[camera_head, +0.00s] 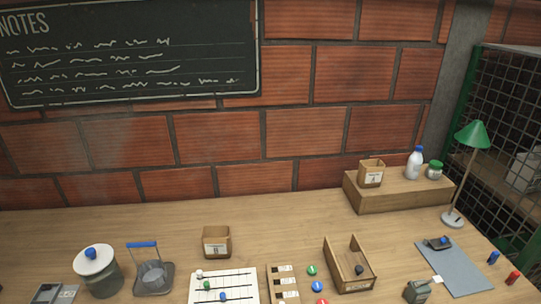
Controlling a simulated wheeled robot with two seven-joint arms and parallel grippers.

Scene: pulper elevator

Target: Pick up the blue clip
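A small blue piece (493,258), which looks like the blue clip, lies on the tabletop near the right edge, beside a grey-blue sheet or board (458,272). It is too small to make out its exact shape. A similar red piece (512,278) lies just in front of it to the right. A dark holder with a blue part (440,243) sits at the top of the board; I cannot tell whether it is also a clip. Neither of my grippers is in view.
A green lamp (473,136) stands behind the board, near a wire mesh (510,110). An open wooden box (349,264), a small grey-green object (416,291), a bead board (223,287) and a lidded jar (97,270) occupy the front. The wooden table (100,225) is clear at the back left.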

